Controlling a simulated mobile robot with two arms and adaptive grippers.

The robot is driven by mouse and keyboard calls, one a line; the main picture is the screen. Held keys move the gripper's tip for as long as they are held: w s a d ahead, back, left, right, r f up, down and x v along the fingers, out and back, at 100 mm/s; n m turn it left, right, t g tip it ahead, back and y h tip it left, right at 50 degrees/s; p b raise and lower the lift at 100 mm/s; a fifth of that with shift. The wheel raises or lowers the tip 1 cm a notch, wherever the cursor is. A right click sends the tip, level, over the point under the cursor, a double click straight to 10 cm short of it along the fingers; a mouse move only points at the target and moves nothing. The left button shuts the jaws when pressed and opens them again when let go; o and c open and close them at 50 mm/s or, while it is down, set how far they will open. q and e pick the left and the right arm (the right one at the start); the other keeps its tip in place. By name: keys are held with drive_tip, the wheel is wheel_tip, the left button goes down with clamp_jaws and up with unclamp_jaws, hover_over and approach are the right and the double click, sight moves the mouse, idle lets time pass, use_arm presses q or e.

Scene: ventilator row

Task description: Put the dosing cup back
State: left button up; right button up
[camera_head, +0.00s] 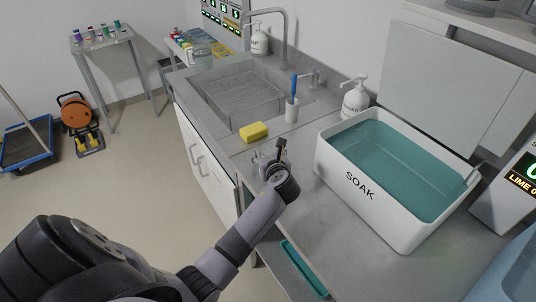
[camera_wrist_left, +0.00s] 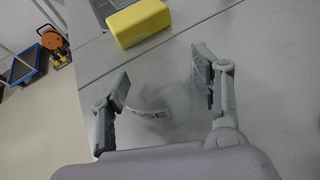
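The clear dosing cup (camera_wrist_left: 152,111), with a pale band lettered partly "OSE", stands on the grey counter in the left wrist view. It is see-through and its outline is faint. My left gripper (camera_wrist_left: 160,76) is open, with one finger on each side of the cup; I see no clear contact. In the head view my left gripper (camera_head: 268,154) is low over the counter, just in front of the yellow sponge (camera_head: 254,132), and the cup is mostly hidden there. The sponge also shows beyond the fingers in the left wrist view (camera_wrist_left: 139,22). My right gripper is not in view.
A white SOAK tub (camera_head: 360,185) of teal liquid stands right of my left gripper. Behind are a sink (camera_head: 245,98), a blue-handled brush in a holder (camera_head: 292,108) and a soap bottle (camera_head: 354,98). A teal tray (camera_head: 303,270) lies near the counter's front edge.

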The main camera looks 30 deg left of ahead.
use_arm(q)
drive_tip(key=shift+o, duration=0.3)
drive_tip(key=shift+r, duration=0.1)
drive_tip(key=shift+r, duration=0.15)
drive_tip(key=v, duration=1.2)
